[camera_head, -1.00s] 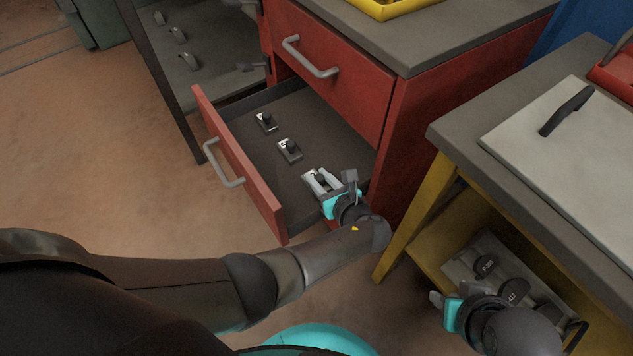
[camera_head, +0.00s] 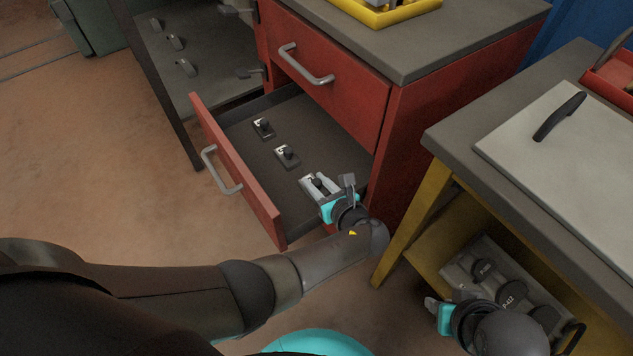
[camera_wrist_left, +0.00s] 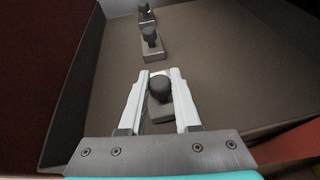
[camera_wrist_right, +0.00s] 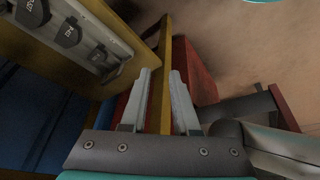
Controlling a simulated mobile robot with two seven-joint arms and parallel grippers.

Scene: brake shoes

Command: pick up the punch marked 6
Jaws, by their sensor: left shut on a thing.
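Three small dark punches with round knobs on flat block bases stand in a row in the open red drawer (camera_head: 267,208). The far punch (camera_head: 263,128) and the middle punch (camera_head: 287,155) stand free. My left gripper (camera_head: 318,183) is low in the drawer, shut on the near punch (camera_wrist_left: 160,90). Its two pale fingers flank the knob in the left wrist view, and the base shows below. The marks on the punches are too small to read surely. My right gripper (camera_wrist_right: 162,75) is open and empty, beside the yellow-framed bench.
The red cabinet's upper drawer (camera_head: 335,85) is closed above the open one. The grey-topped bench (camera_head: 455,130) stands at right, with a tray of dark labelled parts (camera_head: 463,268) on its lower shelf. A dark shelf (camera_head: 205,60) with small parts is at left.

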